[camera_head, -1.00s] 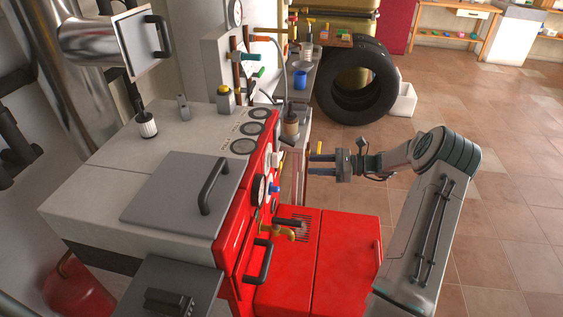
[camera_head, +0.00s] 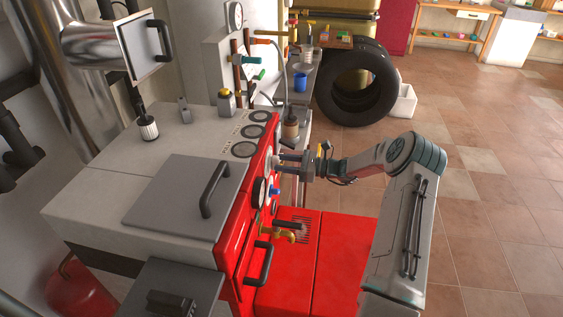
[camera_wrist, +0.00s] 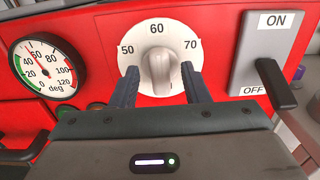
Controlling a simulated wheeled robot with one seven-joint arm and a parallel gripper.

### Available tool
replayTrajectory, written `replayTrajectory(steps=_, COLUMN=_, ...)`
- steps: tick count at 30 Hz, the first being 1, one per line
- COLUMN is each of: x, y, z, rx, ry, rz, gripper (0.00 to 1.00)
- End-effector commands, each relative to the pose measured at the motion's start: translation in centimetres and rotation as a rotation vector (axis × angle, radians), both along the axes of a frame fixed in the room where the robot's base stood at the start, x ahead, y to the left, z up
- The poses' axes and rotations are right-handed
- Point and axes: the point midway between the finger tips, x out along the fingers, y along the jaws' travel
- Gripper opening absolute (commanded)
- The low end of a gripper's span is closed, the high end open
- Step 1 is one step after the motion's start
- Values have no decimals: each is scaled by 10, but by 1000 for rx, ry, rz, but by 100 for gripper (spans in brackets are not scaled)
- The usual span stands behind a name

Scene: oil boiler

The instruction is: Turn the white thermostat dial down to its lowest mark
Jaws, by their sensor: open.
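The white thermostat dial (camera_wrist: 158,62) is on the boiler's red front panel. In the wrist view it shows 50, 60 and 70 and a grey-white raised knob grip in its middle, standing about upright below the 60. My gripper (camera_wrist: 158,88) is open, with one dark finger on each side of the knob grip. I cannot tell whether the fingers touch it. In the head view my gripper (camera_head: 285,165) is close in front of the red panel and hides the dial.
A round temperature gauge (camera_wrist: 42,63) is left of the dial. A grey ON/OFF switch plate (camera_wrist: 266,55) with a protruding dark lever (camera_wrist: 275,84) is close on the right. Below the panel, a brass tap (camera_head: 285,234) sticks out above the red lower casing (camera_head: 340,260).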

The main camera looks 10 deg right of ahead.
Motion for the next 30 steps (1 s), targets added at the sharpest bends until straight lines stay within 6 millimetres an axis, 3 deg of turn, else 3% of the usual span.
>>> replayTrajectory(steps=13, x=5, y=11, z=0, rx=-1, ry=0, rz=-1, gripper=42)
replayTrajectory(steps=18, x=5, y=10, z=0, rx=-1, ry=0, rz=-1, gripper=0)
replayTrajectory(steps=30, x=4, y=10, z=-3, rx=-21, ry=-48, rz=-2, gripper=0)
